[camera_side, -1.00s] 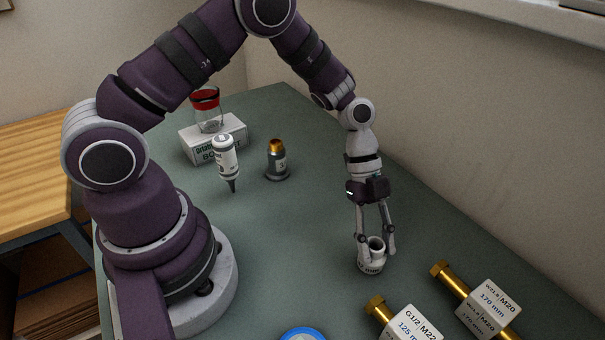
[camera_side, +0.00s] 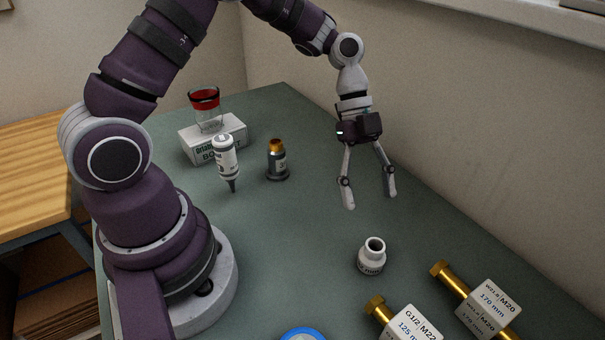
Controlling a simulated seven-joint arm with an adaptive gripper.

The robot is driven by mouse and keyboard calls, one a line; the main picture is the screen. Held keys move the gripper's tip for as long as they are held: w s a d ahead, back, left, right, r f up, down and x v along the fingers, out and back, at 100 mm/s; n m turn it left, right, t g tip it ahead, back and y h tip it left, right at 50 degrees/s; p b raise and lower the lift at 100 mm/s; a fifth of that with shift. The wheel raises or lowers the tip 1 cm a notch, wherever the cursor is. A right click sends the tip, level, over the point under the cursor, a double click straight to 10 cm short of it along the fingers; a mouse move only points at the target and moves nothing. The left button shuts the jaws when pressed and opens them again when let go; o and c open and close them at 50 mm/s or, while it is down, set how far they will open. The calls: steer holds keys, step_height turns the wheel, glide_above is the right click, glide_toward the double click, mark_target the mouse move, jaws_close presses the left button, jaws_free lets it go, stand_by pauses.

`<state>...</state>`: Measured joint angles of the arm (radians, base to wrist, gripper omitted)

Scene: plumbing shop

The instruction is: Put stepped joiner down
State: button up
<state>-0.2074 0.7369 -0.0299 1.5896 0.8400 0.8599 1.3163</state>
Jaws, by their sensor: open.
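The stepped joiner is most likely the white stepped piece (camera_side: 371,258) with a narrower open neck and dark print, standing upright on the green bench top. My gripper (camera_side: 370,200) is open and empty, above and behind the white piece and clear of it. A second stepped piece, dark grey with a brass top (camera_side: 277,160), stands upright farther back on the bench.
Labelled brass fittings (camera_side: 407,322) (camera_side: 487,306) lie front right. A blue-rimmed round thing (camera_side: 303,333) is cut off at the front. The middle bench is clear.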

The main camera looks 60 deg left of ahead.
steer(key=s+a+r+n+t+y, duration=0.3)
steer(key=r+n, duration=0.6)
steer(key=r, duration=0.1)
steer(key=s+a+r+n+t+y, duration=0.1)
steer(key=s+a+n+t+y, duration=0.2)
steer(key=n, duration=0.8)
steer(key=s+a, duration=0.2)
steer(key=s, duration=0.2)
steer(key=shift+s+t, duration=0.25)
steer(key=shift+t, duration=0.15)
